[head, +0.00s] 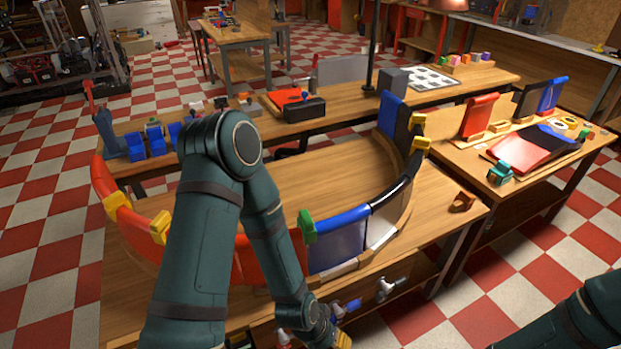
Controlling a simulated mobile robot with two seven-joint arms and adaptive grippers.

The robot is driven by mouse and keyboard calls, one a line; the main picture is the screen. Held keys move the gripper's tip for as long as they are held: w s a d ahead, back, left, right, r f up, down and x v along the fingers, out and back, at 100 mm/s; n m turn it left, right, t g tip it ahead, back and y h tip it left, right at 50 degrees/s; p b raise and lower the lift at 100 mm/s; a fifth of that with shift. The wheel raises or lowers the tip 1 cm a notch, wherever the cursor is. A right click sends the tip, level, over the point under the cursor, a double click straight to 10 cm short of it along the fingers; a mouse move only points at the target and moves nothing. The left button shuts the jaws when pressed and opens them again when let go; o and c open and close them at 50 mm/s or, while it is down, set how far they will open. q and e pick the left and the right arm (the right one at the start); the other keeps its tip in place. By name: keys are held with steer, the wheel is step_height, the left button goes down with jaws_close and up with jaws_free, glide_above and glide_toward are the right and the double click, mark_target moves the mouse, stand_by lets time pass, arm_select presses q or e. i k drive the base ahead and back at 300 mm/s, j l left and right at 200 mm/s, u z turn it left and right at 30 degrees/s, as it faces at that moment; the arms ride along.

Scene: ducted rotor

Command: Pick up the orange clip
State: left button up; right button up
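A small orange clip (462,201) sits alone on the right end of the front wooden table (440,215), right of the curved duct ring. My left arm folds across the middle of the view. Its gripper (322,335) hangs low at the bottom edge, in front of the table and well away from the clip. Its fingers are too small and cut off to tell open from shut. Yellow bits show beside it. My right arm enters at the lower right, and its gripper is out of view.
A ring of red, blue, white and black panels (335,240) with yellow clips (160,227) and a green clip (307,226) stands on the front table. A side table (500,150) holds panels and a teal clip (500,173). Valve-like fittings (390,288) protrude from the table's front.

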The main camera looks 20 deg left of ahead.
mark_target(464, 196)
steer(key=i+l+u, duration=0.1)
steer(key=u, duration=0.75)
steer(key=i+l+u, duration=0.1)
steer(key=l+u, duration=1.05)
steer(key=l, duration=0.65)
steer(key=k+l+u, duration=0.15)
steer(key=l, duration=1.75)
steer(key=k+l, duration=0.15)
steer(key=l, duration=0.7)
